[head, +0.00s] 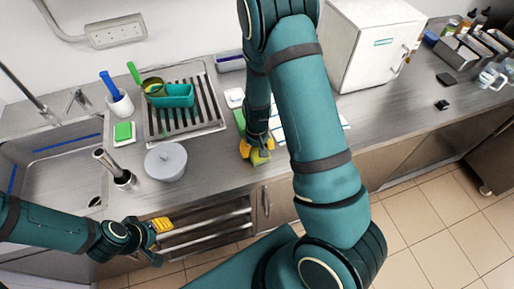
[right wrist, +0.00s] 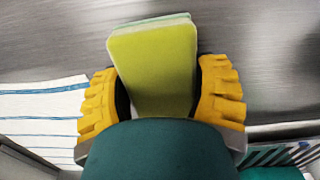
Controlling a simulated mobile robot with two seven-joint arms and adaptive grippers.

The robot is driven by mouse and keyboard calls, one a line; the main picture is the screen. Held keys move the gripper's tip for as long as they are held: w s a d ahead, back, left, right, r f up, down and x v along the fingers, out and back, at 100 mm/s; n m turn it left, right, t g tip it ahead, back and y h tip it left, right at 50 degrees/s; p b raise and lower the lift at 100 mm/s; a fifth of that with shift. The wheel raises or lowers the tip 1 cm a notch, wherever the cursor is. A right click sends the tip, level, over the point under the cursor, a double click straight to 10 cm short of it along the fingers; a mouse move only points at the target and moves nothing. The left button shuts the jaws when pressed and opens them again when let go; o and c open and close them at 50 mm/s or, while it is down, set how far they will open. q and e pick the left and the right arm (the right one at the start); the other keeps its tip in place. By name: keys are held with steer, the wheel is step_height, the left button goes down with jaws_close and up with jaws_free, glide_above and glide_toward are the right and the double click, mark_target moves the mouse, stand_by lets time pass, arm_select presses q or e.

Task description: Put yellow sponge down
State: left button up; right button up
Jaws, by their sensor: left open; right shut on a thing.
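The yellow sponge (right wrist: 155,70), with a pale green layer on its far side, is between the yellow fingers of my right gripper (right wrist: 164,95). My right gripper (head: 254,150) is shut on it close to the front edge of the steel counter (head: 215,165). In the head view only a small part of the sponge (head: 261,157) shows below the fingers. I cannot tell whether it touches the counter. My left gripper (head: 161,241) is open and empty, low in front of the counter, left of the right arm.
A striped white cloth (right wrist: 45,112) lies beside the right gripper. A lidded grey pot (head: 166,162), a drying rack (head: 212,112) with a teal container (head: 176,95), and a green sponge (head: 123,132) stand left. A white freezer (head: 365,45) stands at the back right. Counter right of the cloth is mostly clear.

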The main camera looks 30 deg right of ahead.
steer(key=shift+f, duration=0.25)
steer(key=o, duration=1.3)
steer(key=shift+r, duration=0.1)
step_height(320, 180, up, 14)
steer(key=shift+s+d+f+p, duration=0.1)
steer(key=shift+d+p, duration=0.05)
steer(key=shift+p, duration=0.55)
